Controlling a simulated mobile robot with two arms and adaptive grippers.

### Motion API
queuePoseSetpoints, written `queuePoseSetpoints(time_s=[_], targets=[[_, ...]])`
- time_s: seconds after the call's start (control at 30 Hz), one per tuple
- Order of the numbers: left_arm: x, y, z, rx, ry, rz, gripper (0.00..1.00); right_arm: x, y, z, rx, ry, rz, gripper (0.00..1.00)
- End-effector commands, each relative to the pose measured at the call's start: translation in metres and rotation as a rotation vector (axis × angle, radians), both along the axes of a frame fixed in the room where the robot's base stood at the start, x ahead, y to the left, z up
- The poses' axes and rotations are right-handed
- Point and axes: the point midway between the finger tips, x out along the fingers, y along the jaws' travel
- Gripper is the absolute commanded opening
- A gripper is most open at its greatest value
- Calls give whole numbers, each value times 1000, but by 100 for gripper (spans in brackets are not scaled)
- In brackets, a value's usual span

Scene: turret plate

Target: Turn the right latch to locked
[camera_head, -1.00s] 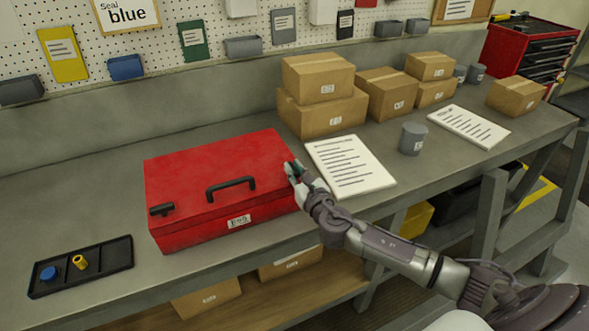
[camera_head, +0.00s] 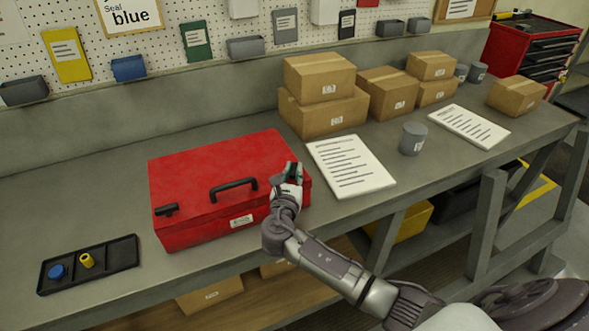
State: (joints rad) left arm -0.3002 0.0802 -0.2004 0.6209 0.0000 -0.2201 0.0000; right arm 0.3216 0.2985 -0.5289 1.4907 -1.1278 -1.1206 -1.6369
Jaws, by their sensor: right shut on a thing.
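A red case (camera_head: 215,172) lies closed on the workbench, with a black handle (camera_head: 233,188) on its lid near the front edge. The black left latch (camera_head: 166,210) shows at the lid's left front corner. My right gripper (camera_head: 292,173) is at the case's right front corner, shut on the right latch. The gripper hides that latch, so its angle cannot be told. My left gripper is not in view.
A black tray (camera_head: 117,264) with a blue cap (camera_head: 57,271) and a yellow cylinder (camera_head: 87,261) lies left of the case. A printed sheet (camera_head: 350,167), a grey cup (camera_head: 413,138) and several cardboard boxes (camera_head: 322,117) stand to the right and behind. The bench behind the case is clear.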

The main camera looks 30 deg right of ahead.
Motion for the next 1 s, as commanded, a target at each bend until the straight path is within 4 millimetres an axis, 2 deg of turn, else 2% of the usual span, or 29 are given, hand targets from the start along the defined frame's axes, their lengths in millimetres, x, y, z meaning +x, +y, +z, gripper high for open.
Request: queuePoseSetpoints(time_s=[0.2,0.43,1.0], targets=[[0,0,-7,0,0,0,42,3,3,-1,2,-2,-163,0],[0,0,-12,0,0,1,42,3,3,-1,0,-1,-277,0],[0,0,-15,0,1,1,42,3,2,0,-2,-1,-339,0]])
